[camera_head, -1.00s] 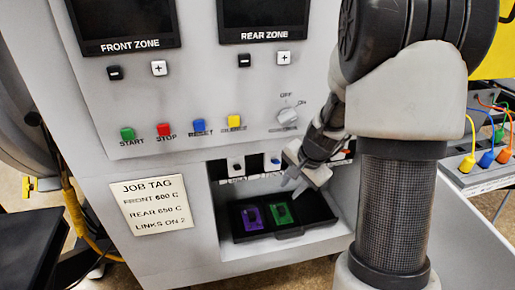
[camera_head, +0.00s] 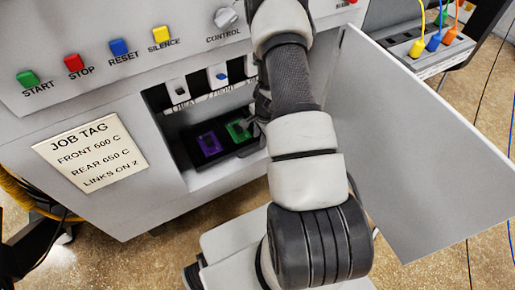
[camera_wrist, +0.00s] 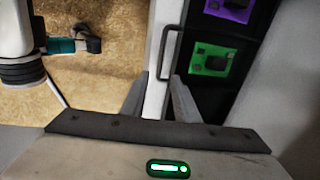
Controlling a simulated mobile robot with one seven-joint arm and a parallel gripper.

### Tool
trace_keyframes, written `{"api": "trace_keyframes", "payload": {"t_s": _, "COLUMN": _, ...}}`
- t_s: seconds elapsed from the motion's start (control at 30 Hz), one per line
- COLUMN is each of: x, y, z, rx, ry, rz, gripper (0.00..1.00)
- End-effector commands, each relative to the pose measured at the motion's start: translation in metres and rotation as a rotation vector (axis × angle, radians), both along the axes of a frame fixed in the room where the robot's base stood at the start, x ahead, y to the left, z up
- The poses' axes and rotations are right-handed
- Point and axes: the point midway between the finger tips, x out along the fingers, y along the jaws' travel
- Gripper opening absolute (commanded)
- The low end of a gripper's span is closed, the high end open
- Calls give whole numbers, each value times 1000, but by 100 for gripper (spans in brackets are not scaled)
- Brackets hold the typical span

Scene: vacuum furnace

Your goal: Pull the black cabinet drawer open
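The black drawer (camera_head: 222,157) sits low inside the open cabinet bay and holds a purple and a green piece. In the wrist view the black drawer (camera_wrist: 217,104) runs along the right, with a dark bar handle (camera_wrist: 164,50) at its front edge. My gripper (camera_wrist: 158,77) is open, its two fingers apart on either side of a pale edge strip. The fingertips are close to the near end of the handle; I cannot tell whether they touch it.
The cabinet door (camera_head: 410,140) stands swung open at the right of my arm. Small switches (camera_head: 217,76) line the bay above the drawer. A job tag (camera_head: 90,152) is on the cabinet front. Clear speckled floor (camera_head: 450,265) lies in front.

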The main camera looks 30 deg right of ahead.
Motion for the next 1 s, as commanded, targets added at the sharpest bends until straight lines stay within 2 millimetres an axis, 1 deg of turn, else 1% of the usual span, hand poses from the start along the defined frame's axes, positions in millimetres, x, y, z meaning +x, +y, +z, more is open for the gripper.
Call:
{"api": "trace_keyframes", "payload": {"t_s": 0.03, "x": 1, "y": 0, "z": -15, "rx": 1, "ry": 2, "rz": -1, "gripper": 28}}
{"api": "trace_keyframes", "payload": {"t_s": 0.2, "x": 8, "y": 1, "z": -49, "rx": 1, "ry": 2, "rz": 0, "gripper": 28}}
{"api": "trace_keyframes", "payload": {"t_s": 0.3, "x": 11, "y": 1, "z": -65, "rx": 1, "ry": 1, "rz": 0, "gripper": 28}}
{"api": "trace_keyframes", "payload": {"t_s": 0.4, "x": 14, "y": 1, "z": -76, "rx": 1, "ry": 1, "rz": 0, "gripper": 28}}
{"api": "trace_keyframes", "payload": {"t_s": 0.6, "x": 16, "y": 1, "z": -86, "rx": 0, "ry": 0, "rz": 1, "gripper": 28}}
{"api": "trace_keyframes", "payload": {"t_s": 0.83, "x": 16, "y": 1, "z": -86, "rx": 0, "ry": 0, "rz": 1, "gripper": 28}}
{"api": "trace_keyframes", "payload": {"t_s": 0.87, "x": 16, "y": 1, "z": -86, "rx": 0, "ry": 0, "rz": 1, "gripper": 26}}
{"api": "trace_keyframes", "payload": {"t_s": 1.0, "x": 16, "y": 1, "z": -86, "rx": 0, "ry": 0, "rz": 1, "gripper": 3}}
